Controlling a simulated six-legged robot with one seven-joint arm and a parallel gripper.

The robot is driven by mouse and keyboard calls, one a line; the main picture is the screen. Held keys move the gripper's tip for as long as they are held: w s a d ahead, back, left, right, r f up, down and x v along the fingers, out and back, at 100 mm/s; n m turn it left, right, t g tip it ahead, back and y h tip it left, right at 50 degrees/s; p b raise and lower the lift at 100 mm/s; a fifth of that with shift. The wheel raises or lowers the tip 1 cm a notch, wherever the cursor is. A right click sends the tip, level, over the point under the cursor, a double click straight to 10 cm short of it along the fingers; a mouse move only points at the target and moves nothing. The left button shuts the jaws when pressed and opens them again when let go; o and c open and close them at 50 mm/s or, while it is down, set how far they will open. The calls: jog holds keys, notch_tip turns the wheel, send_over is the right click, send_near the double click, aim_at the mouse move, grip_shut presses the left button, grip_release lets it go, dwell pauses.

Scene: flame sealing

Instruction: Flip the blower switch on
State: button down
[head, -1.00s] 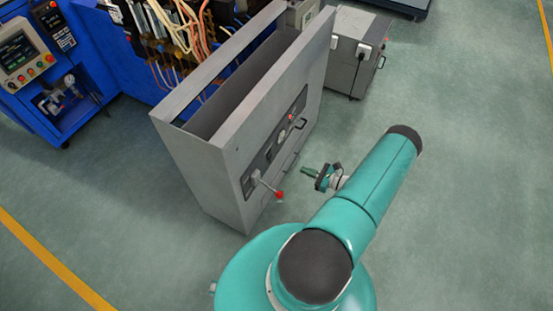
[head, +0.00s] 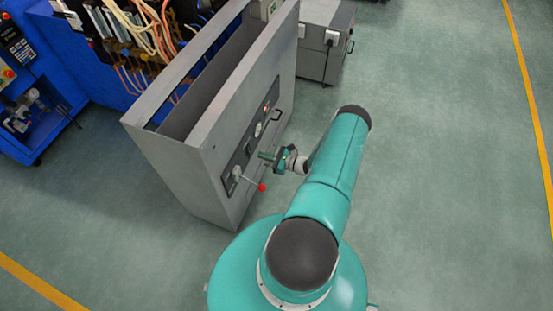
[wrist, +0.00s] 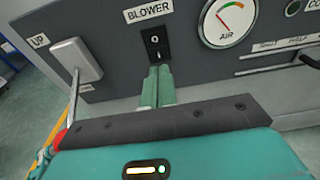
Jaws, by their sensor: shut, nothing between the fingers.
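The blower switch (wrist: 155,43) is a small black rocker under a white BLOWER label (wrist: 148,11) on the grey panel. A white O mark shows on its upper half and a mark lower down sits just above my fingertips. My gripper (wrist: 157,72) is shut and empty, its green fingers pointing at the panel right at the switch's lower edge. Whether they touch it I cannot tell. In the head view my gripper (head: 264,156) is close to the front of the grey cabinet (head: 190,175), and the switch is too small to make out there.
Left of the switch is a lever on a pale block (wrist: 76,58) marked UP; its red knob (head: 262,187) sticks out from the cabinet. An AIR gauge (wrist: 229,22) is to the right, with a slotted control (wrist: 285,56) beyond. Open floor (head: 430,200) lies right of my arm.

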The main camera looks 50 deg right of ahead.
jog(key=shift+x, duration=1.95)
jog(key=shift+w+f, duration=0.1)
jog(key=shift+w, duration=0.1)
jog(key=shift+s, duration=0.1)
jog(key=s+d+f, duration=0.1)
jog(key=s+d, duration=0.1)
jog(key=s, duration=0.4)
jog(key=s+d, duration=0.2)
jog(key=s, duration=0.5)
jog(key=shift+d+f, duration=0.3)
jog(key=shift+f, duration=0.05)
